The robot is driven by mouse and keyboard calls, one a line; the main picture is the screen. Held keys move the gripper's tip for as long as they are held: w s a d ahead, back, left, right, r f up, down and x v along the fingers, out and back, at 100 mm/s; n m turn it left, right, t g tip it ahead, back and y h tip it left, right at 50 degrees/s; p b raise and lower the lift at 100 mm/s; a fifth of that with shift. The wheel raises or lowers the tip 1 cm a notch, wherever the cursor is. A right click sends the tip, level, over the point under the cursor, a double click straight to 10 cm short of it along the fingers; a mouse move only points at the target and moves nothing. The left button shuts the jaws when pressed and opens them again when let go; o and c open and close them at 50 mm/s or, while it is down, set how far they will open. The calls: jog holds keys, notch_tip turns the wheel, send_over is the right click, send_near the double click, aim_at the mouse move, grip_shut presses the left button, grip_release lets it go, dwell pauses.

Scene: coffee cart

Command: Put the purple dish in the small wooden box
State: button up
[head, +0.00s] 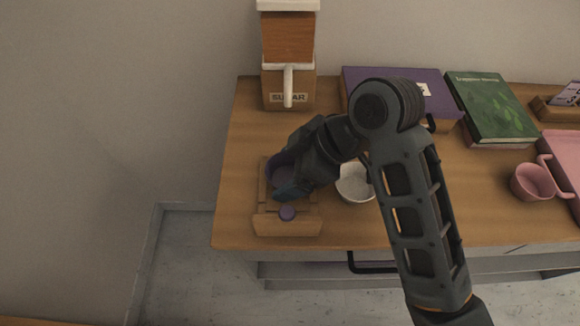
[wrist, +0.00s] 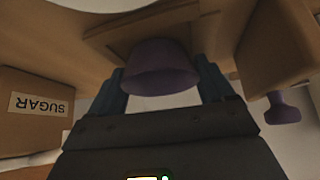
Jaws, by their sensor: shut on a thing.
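The purple dish (head: 279,163) is a small round bowl. My gripper (head: 290,180) is shut on it; in the wrist view the dish (wrist: 160,68) sits between the two blue-grey fingers. The small wooden box (head: 287,226) is at the left front of the cart top, with a round purple knob (head: 287,213). The dish is over the rear part of the box in the head view, and my gripper hides much of that part. The wrist view shows the box wood (wrist: 272,50) and knob (wrist: 282,108) at right. I cannot tell whether the dish touches the box.
A white bowl (head: 355,183) stands just right of my gripper. A sugar dispenser (head: 289,75) stands behind. A purple book (head: 405,88), a green book (head: 490,105), a pink cup (head: 533,182) and a pink tray (head: 565,155) are to the right. The cart's left edge is close to the box.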

jog(key=shift+s+f, duration=0.25)
jog(key=shift+f, duration=0.55)
jog(key=o, duration=1)
jog(key=shift+f, duration=0.1)
jog(key=v, duration=0.9)
jog(key=shift+w+a+r, duration=0.25)
jog(key=shift+w+r, duration=0.05)
jog(key=shift+r, duration=0.05)
